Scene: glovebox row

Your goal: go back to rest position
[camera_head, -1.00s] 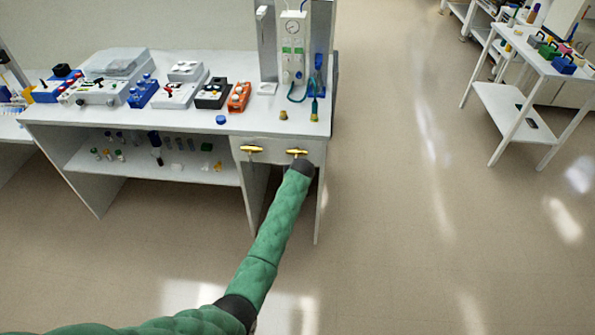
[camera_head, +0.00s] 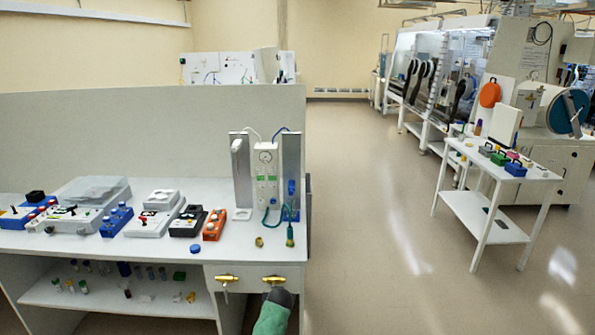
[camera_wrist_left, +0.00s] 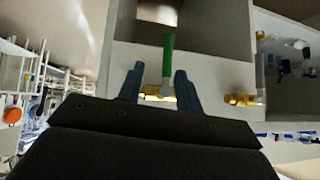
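My left arm's green sleeve (camera_head: 272,318) comes in at the bottom of the head view, its dark wrist end just below the right brass fitting (camera_head: 273,279) on the white bench's front panel. In the left wrist view my left gripper (camera_wrist_left: 160,82) has its two fingers apart. A second brass fitting (camera_wrist_left: 243,100) is to the right, outside the fingers. My right gripper is not in view.
The white bench (camera_head: 130,250) carries several small devices and a tall panel unit (camera_head: 265,175). Its lower shelf (camera_head: 110,305) holds small vials. A white cart (camera_head: 500,175) stands at right with coloured boxes. Open floor (camera_head: 375,240) lies between bench and cart.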

